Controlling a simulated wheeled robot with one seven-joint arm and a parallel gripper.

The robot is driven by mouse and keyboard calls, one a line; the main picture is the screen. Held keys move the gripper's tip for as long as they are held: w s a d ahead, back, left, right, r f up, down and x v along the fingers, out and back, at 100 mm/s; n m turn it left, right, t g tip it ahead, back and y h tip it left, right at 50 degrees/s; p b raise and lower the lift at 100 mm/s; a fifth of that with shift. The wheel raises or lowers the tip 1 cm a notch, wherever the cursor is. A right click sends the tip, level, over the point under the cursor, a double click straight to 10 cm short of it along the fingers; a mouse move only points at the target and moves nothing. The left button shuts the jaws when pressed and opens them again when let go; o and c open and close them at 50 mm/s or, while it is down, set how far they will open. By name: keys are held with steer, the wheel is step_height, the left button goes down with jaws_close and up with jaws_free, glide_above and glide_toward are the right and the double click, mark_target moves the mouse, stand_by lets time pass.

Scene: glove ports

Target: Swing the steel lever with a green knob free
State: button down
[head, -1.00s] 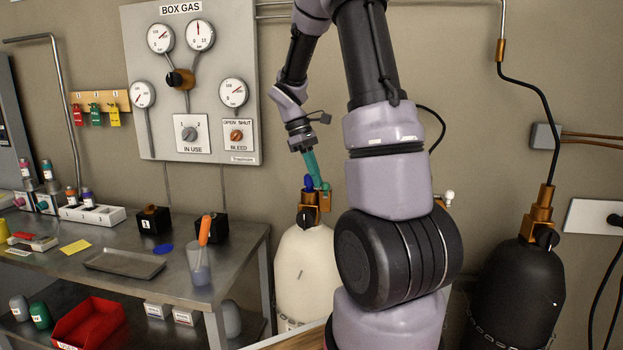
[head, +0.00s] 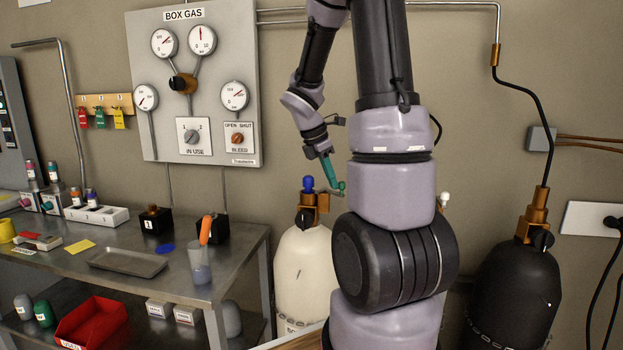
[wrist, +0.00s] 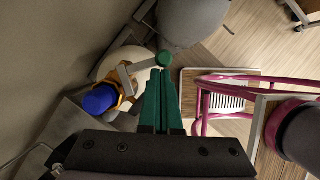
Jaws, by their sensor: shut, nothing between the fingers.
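The steel lever (wrist: 142,66) sticks out from the brass valve on the cream gas bottle (head: 303,262). Its green knob (wrist: 164,59) is at its free end. In the head view the knob (head: 342,185) shows beside my arm, right of the valve. My gripper (wrist: 160,76) has green fingers, shut with nothing between them. The fingertips are right at the knob, on its near side in the wrist view; I cannot tell whether they touch it. In the head view my gripper (head: 335,180) points down at the knob.
A blue knob (wrist: 99,100) tops the same valve, close to the lever. A pink tubular frame (wrist: 205,105) stands to the right in the wrist view. A black bottle (head: 515,295) stands at right, a steel bench (head: 200,290) at left. The wall is close behind.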

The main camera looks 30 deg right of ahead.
steer(key=d+n+t, duration=0.1)
steer(key=n, duration=0.1)
steer(key=shift+d+n, duration=0.35)
steer(key=shift+n, duration=0.05)
steer(key=shift+d, duration=0.15)
stand_by(0.5)
steer(key=s+a+r, duration=0.1)
steer(key=a+r, duration=0.6)
steer(key=r, duration=0.2)
steer(key=shift+s+a+r, duration=0.15)
steer(key=shift+s+a, duration=0.1)
steer(key=shift+a, duration=0.05)
